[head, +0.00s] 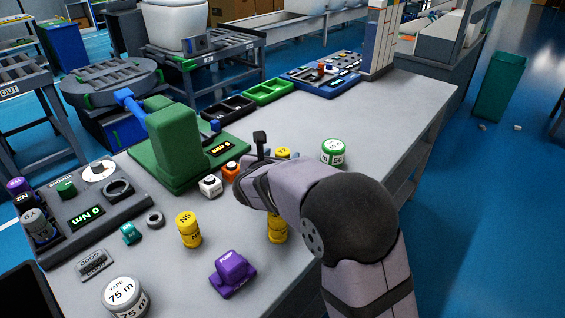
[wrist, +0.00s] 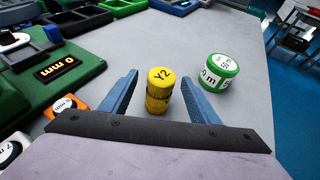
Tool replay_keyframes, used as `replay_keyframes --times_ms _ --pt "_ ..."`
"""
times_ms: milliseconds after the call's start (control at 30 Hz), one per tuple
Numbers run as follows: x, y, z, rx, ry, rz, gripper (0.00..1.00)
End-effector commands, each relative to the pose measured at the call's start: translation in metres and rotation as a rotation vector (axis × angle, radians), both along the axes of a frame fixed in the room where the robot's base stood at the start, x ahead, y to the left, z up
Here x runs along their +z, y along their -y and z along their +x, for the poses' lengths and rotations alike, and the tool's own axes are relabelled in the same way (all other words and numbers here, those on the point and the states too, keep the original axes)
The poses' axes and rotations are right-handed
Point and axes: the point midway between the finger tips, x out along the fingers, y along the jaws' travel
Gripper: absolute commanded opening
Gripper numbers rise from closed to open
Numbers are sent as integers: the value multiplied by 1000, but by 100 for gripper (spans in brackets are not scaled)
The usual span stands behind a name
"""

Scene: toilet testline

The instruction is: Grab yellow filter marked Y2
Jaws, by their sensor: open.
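The yellow filter marked Y2 (wrist: 159,91) stands upright on the grey table in the wrist view, its label facing me. My gripper (wrist: 160,80) is open, with one blue finger on each side of the filter and a gap on both sides. In the head view only the top of the filter (head: 283,152) shows behind my gripper (head: 262,160); my arm hides the rest. A second yellow filter marked N5 (head: 188,230) stands at the front. Another yellow one (head: 278,230) is partly hidden by my arm.
A green-and-white round tape (wrist: 218,72) stands right of the filter. An orange block (head: 230,171), a white block (head: 210,186) and a green stand (head: 175,145) are to the left. A purple block (head: 232,272) lies at the front. The table behind the tape is clear.

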Motion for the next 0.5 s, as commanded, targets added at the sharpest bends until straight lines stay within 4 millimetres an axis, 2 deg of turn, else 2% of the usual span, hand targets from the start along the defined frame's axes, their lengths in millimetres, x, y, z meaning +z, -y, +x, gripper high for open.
replay_keyframes --times_ms 267,500 --pt "-3 3 8 0 -1 0 56" --pt "-12 14 33 -2 -2 0 56"
